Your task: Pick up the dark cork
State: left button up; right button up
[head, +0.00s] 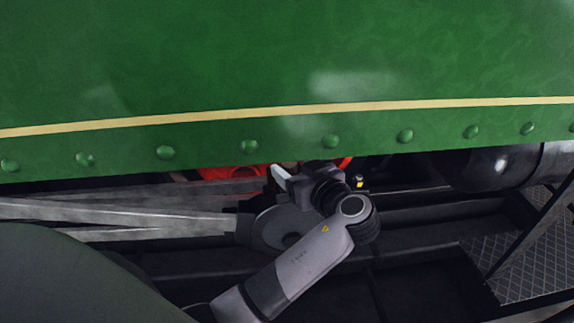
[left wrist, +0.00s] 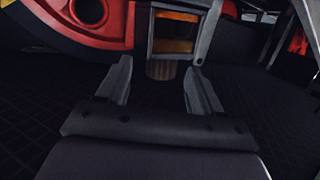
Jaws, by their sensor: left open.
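In the left wrist view a short dark brown upright cylinder (left wrist: 160,70), which looks like the dark cork, is beyond the gap between my fingers. It is just below a grey frame with an orange-brown opening. My left gripper (left wrist: 157,80) is open, its fingers to either side of the cylinder in the picture; I cannot tell the remaining distance. In the head view my left gripper (head: 281,177) reaches under the green panel's lower edge, close to red parts. I cannot make out the cork there. My right gripper is not in view.
The riveted green panel (head: 290,80) overhangs the work area. Grey rods (head: 120,215) run in from the left and a black cylinder (head: 500,165) is at the right. A red part with a round hole (left wrist: 90,12) is left of the cylinder. Dark floor lies below.

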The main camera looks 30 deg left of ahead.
pick_arm(q)
jog(key=c, duration=1.1)
jog(key=shift+r, duration=0.15)
